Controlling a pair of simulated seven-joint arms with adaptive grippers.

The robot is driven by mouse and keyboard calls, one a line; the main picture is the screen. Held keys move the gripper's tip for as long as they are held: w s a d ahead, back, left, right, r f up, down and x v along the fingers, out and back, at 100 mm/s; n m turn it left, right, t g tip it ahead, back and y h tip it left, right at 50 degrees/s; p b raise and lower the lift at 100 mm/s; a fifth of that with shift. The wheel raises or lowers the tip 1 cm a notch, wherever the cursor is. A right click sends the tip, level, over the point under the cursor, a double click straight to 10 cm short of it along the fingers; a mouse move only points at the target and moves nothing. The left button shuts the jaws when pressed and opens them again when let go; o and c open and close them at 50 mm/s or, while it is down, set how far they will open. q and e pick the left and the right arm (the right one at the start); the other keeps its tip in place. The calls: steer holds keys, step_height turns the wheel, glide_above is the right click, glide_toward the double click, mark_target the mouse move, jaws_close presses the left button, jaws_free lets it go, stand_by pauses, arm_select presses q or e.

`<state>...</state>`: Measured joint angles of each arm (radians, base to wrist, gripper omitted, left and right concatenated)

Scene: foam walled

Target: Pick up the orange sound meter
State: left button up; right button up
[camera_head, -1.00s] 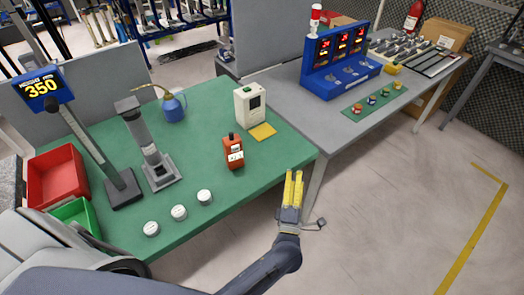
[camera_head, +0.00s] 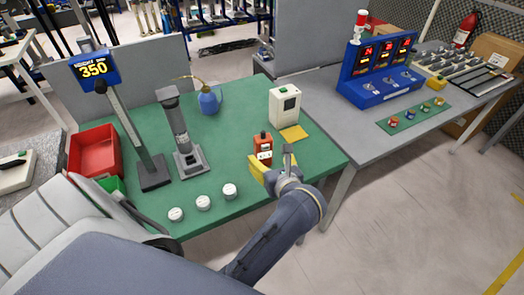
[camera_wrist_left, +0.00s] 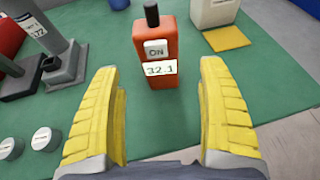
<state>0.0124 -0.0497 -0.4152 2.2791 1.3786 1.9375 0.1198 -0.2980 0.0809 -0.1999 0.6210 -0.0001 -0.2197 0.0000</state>
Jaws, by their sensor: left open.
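The orange sound meter (camera_head: 262,148) stands upright on the green table mat (camera_head: 240,118), near its right front part. In the left wrist view the sound meter (camera_wrist_left: 159,45) has a black top, an "ON" label and a display reading 32.1. My left gripper (camera_head: 268,172) is just in front of it in the head view, hiding its lower part. In the left wrist view the yellow fingers (camera_wrist_left: 160,110) are spread wide. The meter stands beyond them, centred in the gap, with nothing held. My right gripper is not in view.
A cream box device (camera_head: 284,105) and a yellow pad (camera_head: 293,133) are behind and right of the meter. Several white discs (camera_head: 203,203) lie to the left. A grey stand (camera_head: 187,155), a blue oil can (camera_head: 209,101) and a red bin (camera_head: 95,150) are farther left.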

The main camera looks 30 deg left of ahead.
mark_target(265, 152)
arm_select(q)
steer(key=shift+w+a+f, duration=0.15)
steer(key=shift+a+f, duration=0.05)
steer(key=shift+a, duration=0.1)
steer(key=shift+x, duration=3.35)
steer(key=shift+f, duration=0.1)
steer(key=c, duration=1.4)
steer(key=shift+c, duration=0.2)
